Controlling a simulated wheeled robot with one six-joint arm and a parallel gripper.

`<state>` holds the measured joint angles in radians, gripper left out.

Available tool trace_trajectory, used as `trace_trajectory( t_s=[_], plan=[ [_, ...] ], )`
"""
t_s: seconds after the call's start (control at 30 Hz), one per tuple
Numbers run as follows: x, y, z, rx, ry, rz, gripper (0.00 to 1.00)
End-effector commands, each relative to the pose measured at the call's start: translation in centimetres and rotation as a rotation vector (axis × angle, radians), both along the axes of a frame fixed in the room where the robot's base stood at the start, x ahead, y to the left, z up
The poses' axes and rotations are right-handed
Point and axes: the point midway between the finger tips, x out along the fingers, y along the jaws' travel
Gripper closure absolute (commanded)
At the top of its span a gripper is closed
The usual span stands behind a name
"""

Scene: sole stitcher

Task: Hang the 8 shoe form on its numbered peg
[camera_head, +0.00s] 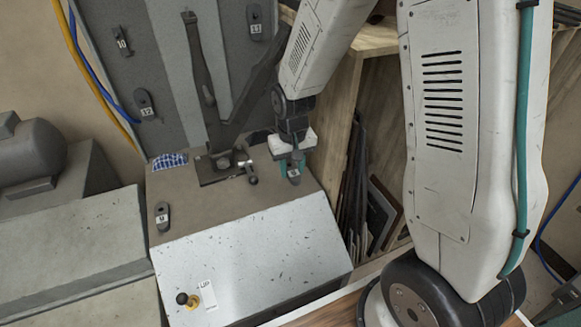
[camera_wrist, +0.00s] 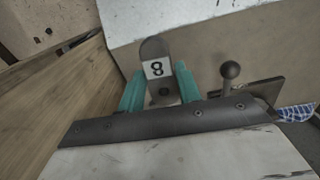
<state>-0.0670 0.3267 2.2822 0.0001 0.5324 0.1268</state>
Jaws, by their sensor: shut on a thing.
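The 8 shoe form (camera_wrist: 155,50) is a dark grey, rounded shape with a white label reading 8. In the wrist view it sits between the two teal fingers of my gripper (camera_wrist: 160,88), which is shut on it. In the head view my gripper (camera_head: 291,166) points down near the right edge of the machine top, with the 8 form (camera_head: 294,176) at its fingertips. I cannot tell whether the form touches the surface. Forms labelled 10 (camera_head: 122,42), 11 (camera_head: 255,22) and 12 (camera_head: 144,103) hang on the grey back panel. The 8 form's own peg cannot be made out.
The 9 form (camera_head: 162,216) lies on the left of the machine top (camera_head: 215,205). A dark upright arm with a ball-ended lever (camera_head: 252,179) stands left of my gripper. A blue checked cloth (camera_head: 169,161) lies behind. A wooden partition (camera_head: 335,115) rises at right.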

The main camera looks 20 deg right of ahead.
Motion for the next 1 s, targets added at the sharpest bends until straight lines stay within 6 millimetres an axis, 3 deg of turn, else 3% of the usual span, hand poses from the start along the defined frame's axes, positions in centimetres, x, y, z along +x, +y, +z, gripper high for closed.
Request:
trace_trajectory(
  t_s=[0.5, 1.0],
  plan=[
    [-1.8, 0.0, 2.2, 0.0, -0.001, 0.0, 1.0],
    [-1.9, 0.0, 2.4, 0.0, 0.0, 0.0, 1.0]
  ],
)
